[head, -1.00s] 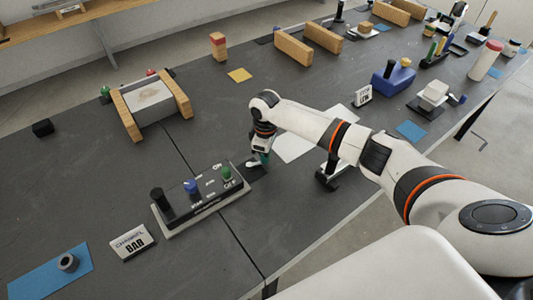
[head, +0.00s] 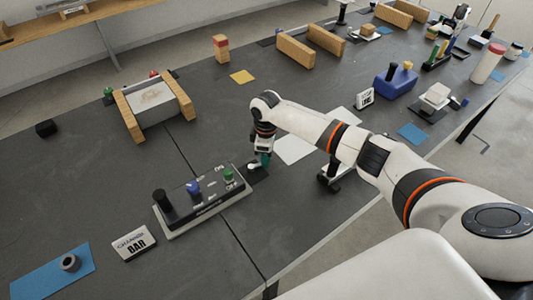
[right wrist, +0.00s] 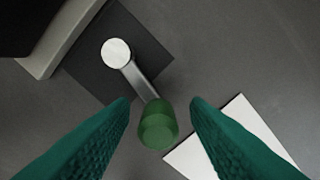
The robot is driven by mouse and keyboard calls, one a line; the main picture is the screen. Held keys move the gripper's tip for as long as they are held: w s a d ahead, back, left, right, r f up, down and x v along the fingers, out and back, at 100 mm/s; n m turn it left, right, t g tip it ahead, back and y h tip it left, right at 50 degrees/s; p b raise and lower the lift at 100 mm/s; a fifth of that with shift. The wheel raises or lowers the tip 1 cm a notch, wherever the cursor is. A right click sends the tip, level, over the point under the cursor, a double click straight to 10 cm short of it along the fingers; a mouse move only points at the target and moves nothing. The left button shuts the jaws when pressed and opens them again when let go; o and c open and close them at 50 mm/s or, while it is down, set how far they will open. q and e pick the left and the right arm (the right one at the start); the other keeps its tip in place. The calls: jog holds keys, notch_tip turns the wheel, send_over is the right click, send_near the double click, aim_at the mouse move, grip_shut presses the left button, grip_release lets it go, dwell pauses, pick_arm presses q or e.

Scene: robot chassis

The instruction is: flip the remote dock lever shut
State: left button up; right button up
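The lever shows in the right wrist view as a silver arm (right wrist: 138,80) with a round pale pivot cap and a green knob (right wrist: 157,125) at its end. It is mounted on a dark square plate (right wrist: 95,72); the plate also shows in the head view (head: 259,174), where my gripper partly hides the lever. My right gripper (right wrist: 160,104) has green fingers and is open. The green knob appears between its fingers, with a visible gap on each side. My left gripper is not in view.
A black panel box (head: 190,215) with knobs stands just left of the lever. A white sheet (head: 295,149) lies to its right. A "BAR" sign (head: 134,243) and a blue mat (head: 30,277) are at front left. A blue block (head: 394,84) stands farther right.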

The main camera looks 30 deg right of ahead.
notch_tip(320, 180, up, 12)
jog(key=b, duration=0.1)
dwell(0.6)
dwell(0.4)
